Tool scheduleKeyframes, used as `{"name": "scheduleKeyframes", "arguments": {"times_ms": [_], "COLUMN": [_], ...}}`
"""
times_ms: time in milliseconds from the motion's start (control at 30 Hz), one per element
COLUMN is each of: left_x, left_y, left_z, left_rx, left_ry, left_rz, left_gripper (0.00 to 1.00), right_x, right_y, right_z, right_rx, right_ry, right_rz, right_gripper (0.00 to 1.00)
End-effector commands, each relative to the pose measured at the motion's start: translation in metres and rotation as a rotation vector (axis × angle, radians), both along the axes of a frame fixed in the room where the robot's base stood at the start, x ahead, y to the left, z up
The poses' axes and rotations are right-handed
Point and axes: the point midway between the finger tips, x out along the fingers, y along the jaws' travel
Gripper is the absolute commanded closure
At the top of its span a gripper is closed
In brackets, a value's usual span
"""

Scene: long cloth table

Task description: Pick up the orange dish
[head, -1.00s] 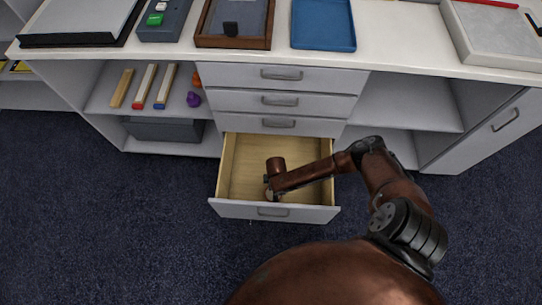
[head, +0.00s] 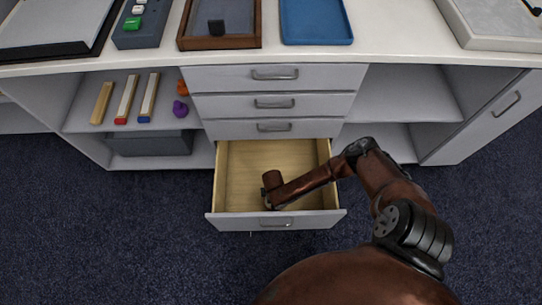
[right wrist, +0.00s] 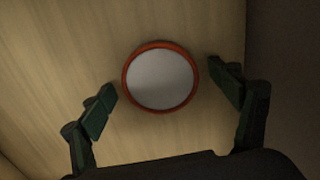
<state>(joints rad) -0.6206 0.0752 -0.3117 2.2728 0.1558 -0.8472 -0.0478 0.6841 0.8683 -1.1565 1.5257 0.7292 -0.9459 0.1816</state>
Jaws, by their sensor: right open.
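The orange dish (right wrist: 160,77) lies on the wooden floor of the open drawer; in the right wrist view it is round, with an orange rim and a grey inside. My right gripper (right wrist: 168,96) is open, with one finger to the left of the dish and one to the right, both apart from it. In the head view my right gripper (head: 268,200) reaches down into the open drawer (head: 240,165), and the dish is hidden there behind my arm. My left gripper is not in view.
The drawer's front panel (head: 275,220) and side walls surround my right gripper. Three closed drawers are stacked above it. The counter (head: 380,30) holds a blue tray (head: 316,22) and a wooden-framed tray (head: 220,42). The left shelf holds coloured sticks and a dark box (head: 150,143).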

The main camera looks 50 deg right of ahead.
Motion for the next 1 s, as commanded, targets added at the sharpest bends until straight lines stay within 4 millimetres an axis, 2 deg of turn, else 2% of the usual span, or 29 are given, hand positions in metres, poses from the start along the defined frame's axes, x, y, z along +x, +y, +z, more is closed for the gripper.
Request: {"name": "scheduleKeyframes", "arguments": {"times_ms": [133, 1000], "left_x": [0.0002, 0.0], "left_y": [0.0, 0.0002], "left_z": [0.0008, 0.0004], "left_rx": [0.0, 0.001], "left_ry": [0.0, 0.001], "left_rz": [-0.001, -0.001], "left_gripper": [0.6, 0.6], "right_x": [0.0006, 0.0001], "right_y": [-0.0002, -0.0001], "right_z": [0.001, 0.0006], "right_rx": [0.0, 0.0], "right_ry": [-0.001, 0.0], "right_rz": [0.0, 0.0], "right_gripper": [0.17, 0.77]}}
